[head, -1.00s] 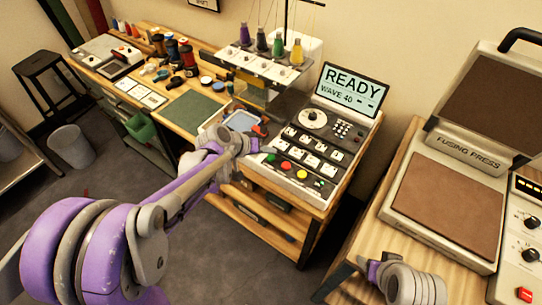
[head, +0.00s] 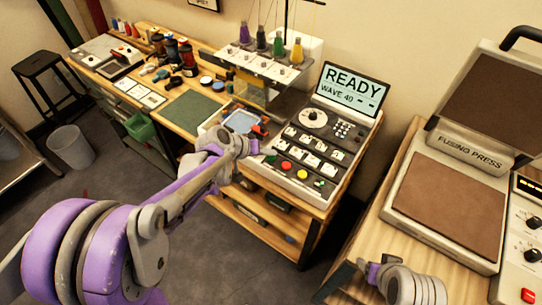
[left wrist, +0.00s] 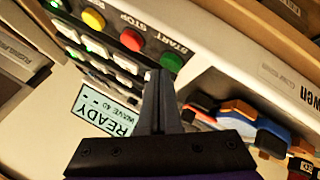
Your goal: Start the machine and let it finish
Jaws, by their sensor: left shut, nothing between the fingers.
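The embroidery machine's control panel (head: 318,140) stands at the centre, its screen (head: 351,92) reading "READY WAVE 40". The screen also shows in the left wrist view (left wrist: 106,112). The green START button (left wrist: 171,62) lies beside the red STOP button (left wrist: 131,40) and a yellow button (left wrist: 93,18). My left gripper (head: 254,147) is shut and empty at the panel's front left corner. In the left wrist view its fingertips (left wrist: 159,74) appear right by the green button; I cannot tell whether they touch it. My right gripper (head: 366,268) shows only partly, low at the right.
A fusing press (head: 450,200) stands on the right-hand table. A tray (head: 232,122) with coloured items sits left of the panel, near my left gripper. Thread cones (head: 278,45) stand on the machine behind. A stool (head: 45,75) and bin (head: 71,147) are at the left.

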